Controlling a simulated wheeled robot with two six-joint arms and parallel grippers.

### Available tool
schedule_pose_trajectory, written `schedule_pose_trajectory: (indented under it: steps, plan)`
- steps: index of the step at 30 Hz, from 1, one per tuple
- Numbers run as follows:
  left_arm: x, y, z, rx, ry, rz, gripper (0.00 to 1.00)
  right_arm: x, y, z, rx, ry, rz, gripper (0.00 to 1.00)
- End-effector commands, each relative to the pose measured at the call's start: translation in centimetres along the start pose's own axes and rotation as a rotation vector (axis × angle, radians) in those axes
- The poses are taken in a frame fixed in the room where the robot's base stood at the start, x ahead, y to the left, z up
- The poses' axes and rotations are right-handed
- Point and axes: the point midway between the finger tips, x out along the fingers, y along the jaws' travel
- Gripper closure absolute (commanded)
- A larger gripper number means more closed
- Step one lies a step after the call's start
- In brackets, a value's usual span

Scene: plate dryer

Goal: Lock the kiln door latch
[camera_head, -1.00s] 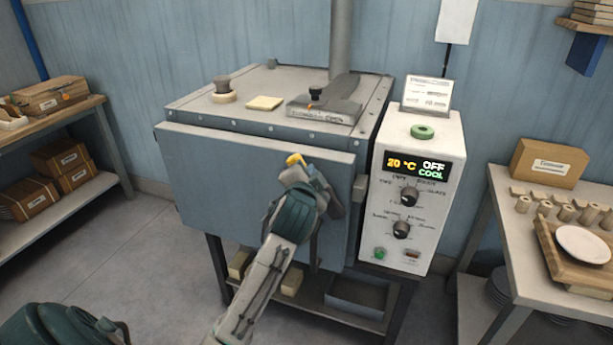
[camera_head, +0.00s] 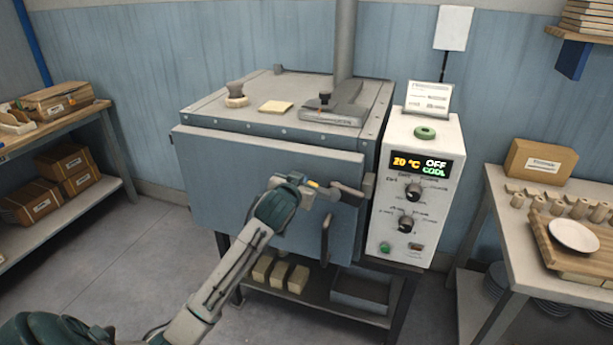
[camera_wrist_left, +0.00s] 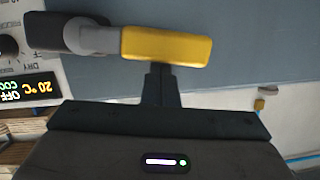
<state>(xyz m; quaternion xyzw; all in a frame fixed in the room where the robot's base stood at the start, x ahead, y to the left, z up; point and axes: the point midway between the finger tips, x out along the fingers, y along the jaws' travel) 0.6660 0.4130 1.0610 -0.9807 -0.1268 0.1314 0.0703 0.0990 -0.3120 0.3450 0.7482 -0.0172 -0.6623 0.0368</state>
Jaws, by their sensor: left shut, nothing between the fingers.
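The kiln (camera_head: 250,112) has a grey-blue door (camera_head: 225,175) that appears closed against its front. The latch lever's yellow grip (camera_head: 312,183) is at the door's upper right, beside a dark latch block (camera_head: 348,194) near the right edge. My left gripper (camera_head: 305,191) is shut and empty at the lever. Its fingertips (camera_wrist_left: 160,72) are just below the grip in the wrist picture; I cannot tell whether they touch. My right gripper is not in view.
A dark vertical handle (camera_head: 326,238) sticks out of the door below the latch. The control box (camera_head: 425,185), reading 20 °C, OFF, COOL, stands close right of the door. Shelves flank the kiln on the left (camera_head: 60,125) and right (camera_head: 490,230). The floor at front left is clear.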

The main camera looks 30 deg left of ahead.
Motion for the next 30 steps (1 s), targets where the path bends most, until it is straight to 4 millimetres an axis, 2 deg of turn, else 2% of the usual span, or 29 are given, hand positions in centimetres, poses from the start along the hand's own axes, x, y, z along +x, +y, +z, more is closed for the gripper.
schedule_pose_trajectory:
  steps: [4, 12, 30]
  plan:
    - [0.2, -0.4, 0.9, -0.088, -0.002, 0.022, 1.0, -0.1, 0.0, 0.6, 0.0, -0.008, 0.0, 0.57]
    - [0.4, -0.6, 1.8, -0.085, -0.001, 0.021, 1.0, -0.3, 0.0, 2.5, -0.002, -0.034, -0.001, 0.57]
    - [0.5, -0.6, 2.0, -0.084, -0.002, 0.021, 1.0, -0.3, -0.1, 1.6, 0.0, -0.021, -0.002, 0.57]
